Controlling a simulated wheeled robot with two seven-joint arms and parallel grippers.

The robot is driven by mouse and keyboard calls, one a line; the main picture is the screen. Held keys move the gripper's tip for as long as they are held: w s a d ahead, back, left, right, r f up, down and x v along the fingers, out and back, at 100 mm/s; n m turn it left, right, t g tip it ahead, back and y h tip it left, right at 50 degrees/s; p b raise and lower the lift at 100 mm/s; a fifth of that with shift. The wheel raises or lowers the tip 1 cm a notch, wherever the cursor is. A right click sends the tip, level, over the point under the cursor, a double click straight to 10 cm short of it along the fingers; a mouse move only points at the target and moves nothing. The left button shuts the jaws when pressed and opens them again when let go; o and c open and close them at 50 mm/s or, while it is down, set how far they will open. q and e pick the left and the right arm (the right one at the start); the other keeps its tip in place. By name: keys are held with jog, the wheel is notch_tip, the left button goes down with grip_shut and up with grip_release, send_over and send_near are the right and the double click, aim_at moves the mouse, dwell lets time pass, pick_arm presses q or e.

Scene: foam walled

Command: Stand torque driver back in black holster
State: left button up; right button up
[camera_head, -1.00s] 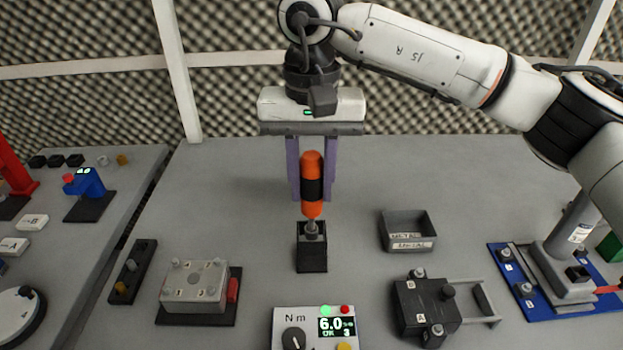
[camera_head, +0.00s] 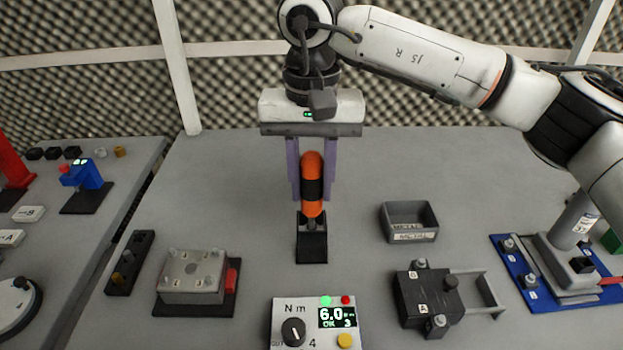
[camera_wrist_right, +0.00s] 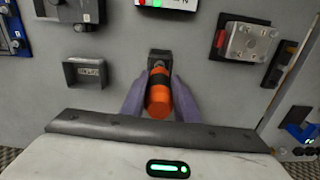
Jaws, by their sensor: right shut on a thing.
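The torque driver (camera_head: 312,184) has an orange handle with a black band and stands upright, its lower end down at the black holster (camera_head: 312,248). In the right wrist view the driver (camera_wrist_right: 158,102) is seen from above, in line with the holster (camera_wrist_right: 160,57). My right gripper (camera_head: 313,190) points down with its purple fingers on either side of the handle, shut on it. The wrist view shows the same right gripper (camera_wrist_right: 159,100). How deep the tip sits in the holster is hidden. My left gripper is not in view.
A torque display box (camera_head: 315,323) reading 6.0 stands in front of the holster. A grey metal tray (camera_head: 409,236) and black clamp block (camera_head: 428,302) are to the right. A metal block on a black base (camera_head: 192,277) is to the left. The table behind is clear.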

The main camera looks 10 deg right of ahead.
aim_at(312, 159)
jog(key=shift+f+b, duration=0.65)
jog(key=shift+f, duration=0.3)
jog(key=shift+f+b, duration=0.4)
jog(key=shift+f, duration=0.25)
jog(key=shift+f+b, duration=0.45)
jog(key=shift+f, duration=0.15)
jog(key=o, duration=1.2)
notch_tip(312, 159, up, 10)
jog(key=shift+s+r, duration=0.1)
jog(key=shift+r, duration=0.1)
